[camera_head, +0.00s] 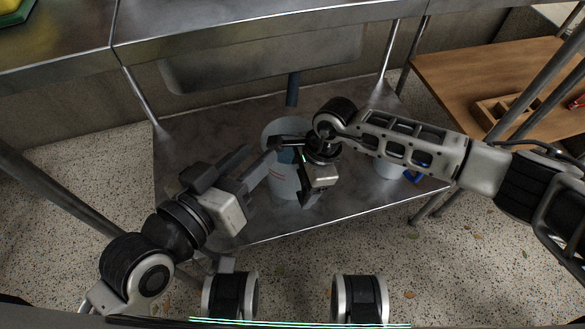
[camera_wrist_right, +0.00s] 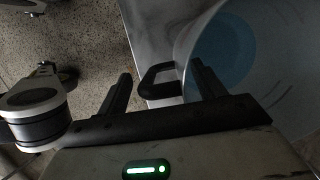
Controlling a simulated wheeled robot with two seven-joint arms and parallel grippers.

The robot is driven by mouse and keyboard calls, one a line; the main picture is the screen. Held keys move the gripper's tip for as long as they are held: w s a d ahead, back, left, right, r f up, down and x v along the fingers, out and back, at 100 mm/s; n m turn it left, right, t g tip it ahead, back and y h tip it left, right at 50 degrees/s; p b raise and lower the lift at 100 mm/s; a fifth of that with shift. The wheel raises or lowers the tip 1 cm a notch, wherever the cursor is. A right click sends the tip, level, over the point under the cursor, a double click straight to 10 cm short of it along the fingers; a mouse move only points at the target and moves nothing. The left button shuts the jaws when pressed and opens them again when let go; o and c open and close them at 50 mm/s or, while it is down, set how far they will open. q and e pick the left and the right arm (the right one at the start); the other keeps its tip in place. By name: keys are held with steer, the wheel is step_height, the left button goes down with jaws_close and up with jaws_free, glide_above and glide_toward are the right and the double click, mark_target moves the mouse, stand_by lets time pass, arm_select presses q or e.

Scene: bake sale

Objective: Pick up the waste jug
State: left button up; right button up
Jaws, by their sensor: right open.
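The waste jug (camera_head: 284,184) is a pale, translucent container standing on the steel lower shelf, partly hidden by my grippers and right arm. In the right wrist view its wall and blue inside (camera_wrist_right: 222,50) fill the upper right. Its dark loop handle (camera_wrist_right: 158,82) lies between the spread fingers of my right gripper (camera_wrist_right: 160,74). One finger is between the handle and the jug wall; contact is not clear. In the head view my right gripper (camera_head: 292,172) is at the jug. My left gripper (camera_head: 262,148) appears open and empty, just left of the jug.
The steel lower shelf (camera_head: 200,140) lies under a steel counter (camera_head: 220,30) with a sink basin (camera_head: 265,68) and drain pipe (camera_head: 292,90). A wooden shelf (camera_head: 460,65) is at right. Table legs stand at the shelf corners.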

jaws_close()
steer(key=shift+r, duration=0.2)
steer(key=shift+r, duration=0.15)
